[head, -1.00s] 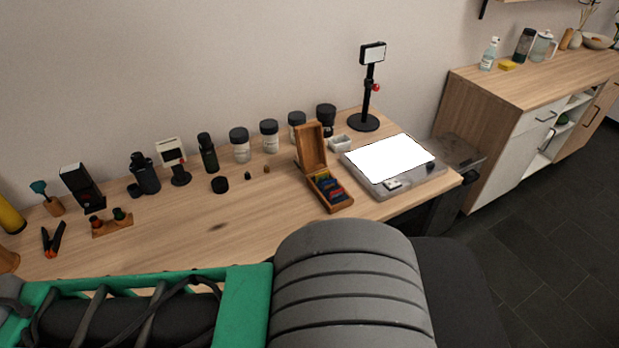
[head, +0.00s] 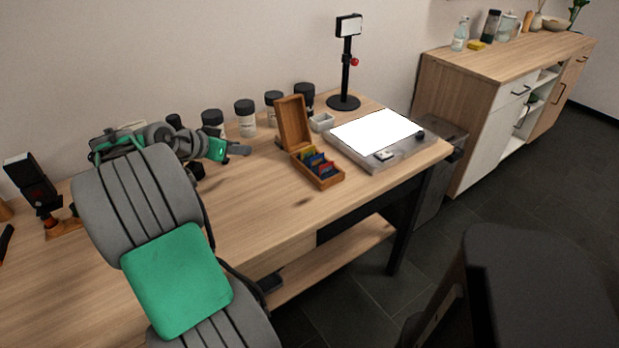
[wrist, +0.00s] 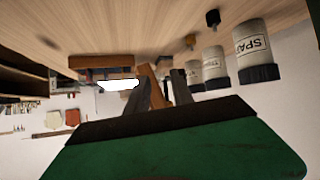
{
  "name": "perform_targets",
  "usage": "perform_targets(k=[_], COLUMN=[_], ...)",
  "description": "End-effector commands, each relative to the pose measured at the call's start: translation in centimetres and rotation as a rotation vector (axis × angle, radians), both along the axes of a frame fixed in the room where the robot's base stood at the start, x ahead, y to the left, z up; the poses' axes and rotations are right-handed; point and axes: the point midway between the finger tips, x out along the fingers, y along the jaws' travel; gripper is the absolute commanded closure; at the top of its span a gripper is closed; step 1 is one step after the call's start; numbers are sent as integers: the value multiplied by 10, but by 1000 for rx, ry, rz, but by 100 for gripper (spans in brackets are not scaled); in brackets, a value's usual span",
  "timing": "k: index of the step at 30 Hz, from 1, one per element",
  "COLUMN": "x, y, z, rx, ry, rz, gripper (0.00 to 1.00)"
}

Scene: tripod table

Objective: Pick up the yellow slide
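The slide box (head: 331,183) is a small open wooden case on the table, with its lid (head: 293,122) standing up at the back. Several coloured slides stand in it, blue and red among them. The yellow slide is too small to pick out surely. My gripper (head: 240,150) is left of the box, above the table and apart from it. In the wrist view, which is upside down, its two fingers (wrist: 160,90) are spread with nothing held between them. The brown wood of the box (wrist: 100,61) shows beyond the fingers there.
A light panel (head: 378,133) lies right of the box, with a white dish (head: 321,122) and a lamp stand (head: 344,102) behind. Dark-lidded jars (head: 246,122) line the wall side, near my gripper. The table top (head: 270,205) in front of the box is clear.

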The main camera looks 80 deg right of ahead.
Motion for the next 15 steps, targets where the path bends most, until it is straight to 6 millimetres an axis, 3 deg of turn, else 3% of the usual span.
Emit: perform_targets(k=[1, 3, 6, 15], x=[-38, -80, -112, -139], y=[-27, -48, -60, -84], z=[-26, -28, -27, -37], rx=[-68, -159, -226, -237], ry=[14, 33, 51, 55], rz=[-131, -270, -370, -386], gripper=[72, 72, 72, 72])
